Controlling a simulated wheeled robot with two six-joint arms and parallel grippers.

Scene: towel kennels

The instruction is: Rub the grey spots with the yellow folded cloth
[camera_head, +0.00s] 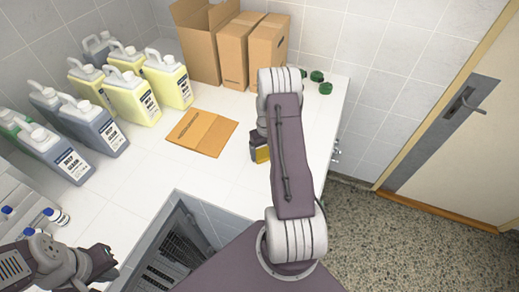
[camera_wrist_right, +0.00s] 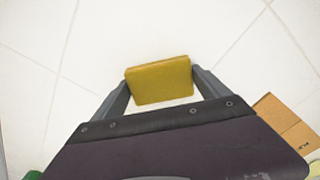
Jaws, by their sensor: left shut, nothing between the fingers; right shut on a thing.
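The yellow folded cloth (camera_wrist_right: 160,82) is held between the fingers of my right gripper (camera_wrist_right: 162,88) in the right wrist view. In the head view a yellow edge of the cloth (camera_head: 262,154) shows beside my right gripper (camera_head: 258,146), mostly hidden by my right arm. The cloth is over or on the white tiled counter (camera_head: 222,172); I cannot tell whether it touches. My left gripper (camera_head: 104,262) is at the lower left of the head view, shut and empty. No grey spots can be made out on the visible tiles; my right arm hides part of the counter.
Jugs of yellow (camera_head: 170,82) and grey-blue liquid (camera_head: 92,128) stand at the left. A flat cardboard piece (camera_head: 202,132) lies mid-counter. Cardboard boxes (camera_head: 234,52) stand at the back, with green caps (camera_head: 317,76) to their right. A small bottle (camera_head: 56,216) is near the left gripper.

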